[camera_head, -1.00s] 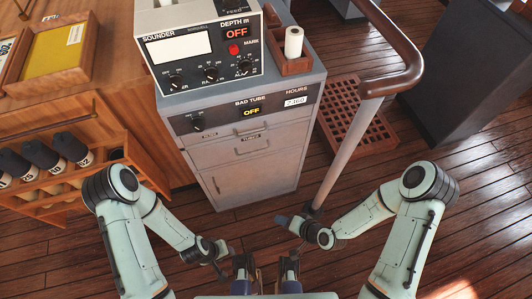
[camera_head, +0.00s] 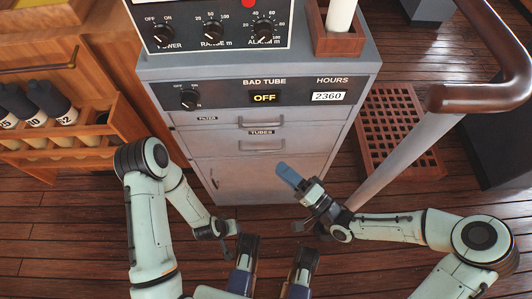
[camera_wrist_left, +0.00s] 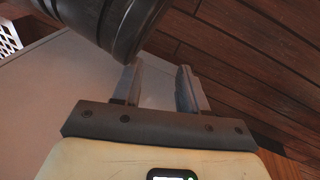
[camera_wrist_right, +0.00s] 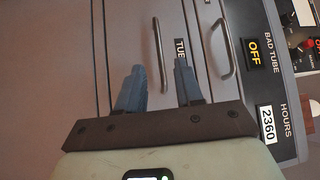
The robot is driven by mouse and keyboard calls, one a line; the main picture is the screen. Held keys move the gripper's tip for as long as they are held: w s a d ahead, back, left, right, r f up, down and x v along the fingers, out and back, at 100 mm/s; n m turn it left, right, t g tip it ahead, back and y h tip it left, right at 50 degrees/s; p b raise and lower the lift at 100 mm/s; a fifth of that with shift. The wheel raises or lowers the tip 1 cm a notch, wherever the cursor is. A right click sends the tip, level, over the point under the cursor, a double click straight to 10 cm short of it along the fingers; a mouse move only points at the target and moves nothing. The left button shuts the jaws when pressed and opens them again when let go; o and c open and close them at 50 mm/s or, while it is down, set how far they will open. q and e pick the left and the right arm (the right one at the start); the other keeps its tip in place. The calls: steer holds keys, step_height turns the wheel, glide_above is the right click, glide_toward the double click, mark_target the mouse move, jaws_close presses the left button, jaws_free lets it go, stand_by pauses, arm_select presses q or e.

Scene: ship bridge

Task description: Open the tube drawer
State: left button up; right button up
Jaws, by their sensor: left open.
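The tube drawer (camera_head: 225,145), labelled TUBES, is shut in the front of the grey cabinet. Its bar handle (camera_head: 262,149) also shows in the right wrist view (camera_wrist_right: 160,55), lying lengthwise between the directions of the two fingers. My right gripper (camera_head: 287,174) is open and empty, just below and right of this handle in the head view; in the wrist view its blue fingers (camera_wrist_right: 160,85) point at the drawer front, and contact cannot be told. My left gripper (camera_wrist_left: 160,85) is open and empty, low in front of the cabinet.
The filter drawer (camera_head: 185,119) with a similar handle sits directly above and is shut. A lower door (camera_head: 240,180) is below. A handrail post (camera_head: 405,150) stands close right of my right gripper. A wooden rack (camera_head: 100,150) stands left. A floor grating (camera_head: 380,110) lies right of the cabinet.

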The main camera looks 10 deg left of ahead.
arm_select(q)
steer(key=s+f, duration=0.1)
steer(key=s+f+g+b, duration=0.1)
steer(key=shift+s+a+f, duration=0.15)
steer(key=shift+s+f, duration=0.05)
steer(key=shift+s, duration=0.15)
arm_select(e)
steer(key=f+x, duration=0.1)
steer(key=x, duration=0.6)
steer(key=shift+w+a+r, duration=0.25)
steer(key=shift+r, duration=0.2)
jaws_close()
